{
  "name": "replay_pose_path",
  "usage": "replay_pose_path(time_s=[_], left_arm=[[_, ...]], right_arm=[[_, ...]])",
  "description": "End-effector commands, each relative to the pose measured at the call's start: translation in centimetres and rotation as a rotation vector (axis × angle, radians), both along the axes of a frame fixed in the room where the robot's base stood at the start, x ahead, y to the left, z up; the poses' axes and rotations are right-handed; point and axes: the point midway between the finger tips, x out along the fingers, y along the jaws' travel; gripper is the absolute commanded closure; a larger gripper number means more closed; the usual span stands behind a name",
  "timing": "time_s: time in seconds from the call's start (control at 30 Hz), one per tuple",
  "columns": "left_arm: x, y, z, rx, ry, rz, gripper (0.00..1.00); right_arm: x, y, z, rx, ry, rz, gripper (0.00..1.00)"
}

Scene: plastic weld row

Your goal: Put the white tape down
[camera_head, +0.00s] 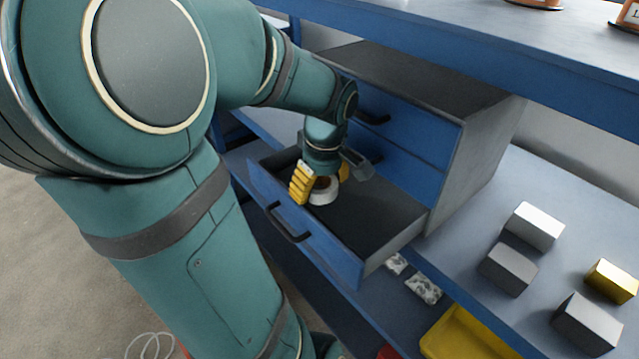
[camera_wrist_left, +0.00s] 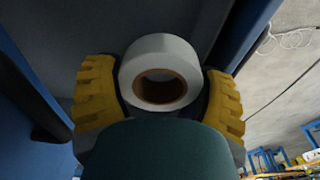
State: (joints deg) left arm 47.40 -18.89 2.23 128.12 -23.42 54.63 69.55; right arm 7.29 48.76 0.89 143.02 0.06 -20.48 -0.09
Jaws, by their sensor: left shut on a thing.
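The white tape (camera_head: 323,190) is a roll with a brown core. It is inside the open bottom drawer (camera_head: 385,212) of a blue and grey drawer unit, toward the drawer's left end. My left gripper (camera_head: 322,187) reaches down into the drawer, its yellow fingers on either side of the roll. In the left wrist view the tape (camera_wrist_left: 160,50) sits between the two yellow fingers (camera_wrist_left: 160,95), and the gripper is shut on it. I cannot tell whether the roll touches the drawer floor. My right gripper is not in view.
The drawer front with its black handle (camera_head: 289,223) stands out over the bench. Grey, white and gold blocks (camera_head: 534,226) stand on the bench at right. A yellow bin (camera_head: 465,335) is below. A blue shelf (camera_head: 480,45) runs above the unit. The drawer's right part is empty.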

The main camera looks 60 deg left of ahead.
Motion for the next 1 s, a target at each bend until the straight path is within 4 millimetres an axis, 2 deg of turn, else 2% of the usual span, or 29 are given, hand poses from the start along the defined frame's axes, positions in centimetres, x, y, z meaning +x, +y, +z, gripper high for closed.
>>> replay_pose_path(time_s=[0.07, 0.1, 0.13, 0.43, 0.57, 0.67, 1.0], left_arm=[[0.0, 0.0, -0.1, -0.002, 0.001, 0.0, 0.63], [0.0, -0.1, -0.1, -0.002, 0.001, 0.0, 0.14], [0.0, -0.1, -0.1, -0.002, 0.001, 0.0, 0.09], [0.0, 0.0, 0.0, -0.002, 0.001, 0.0, 0.09], [0.0, 0.0, 0.8, -0.001, 0.001, 0.001, 0.09], [0.0, -0.1, 2.2, 0.001, -0.002, 0.001, 0.09], [0.3, -0.9, 9.5, 0.002, -0.003, 0.001, 0.09]], right_arm=[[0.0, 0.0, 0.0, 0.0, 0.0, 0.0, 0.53], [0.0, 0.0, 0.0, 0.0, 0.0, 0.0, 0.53], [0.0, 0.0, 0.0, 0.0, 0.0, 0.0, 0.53], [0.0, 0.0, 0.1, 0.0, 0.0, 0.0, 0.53], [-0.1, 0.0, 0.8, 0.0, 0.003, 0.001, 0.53], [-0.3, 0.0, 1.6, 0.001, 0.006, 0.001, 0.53], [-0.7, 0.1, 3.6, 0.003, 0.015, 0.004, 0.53]])
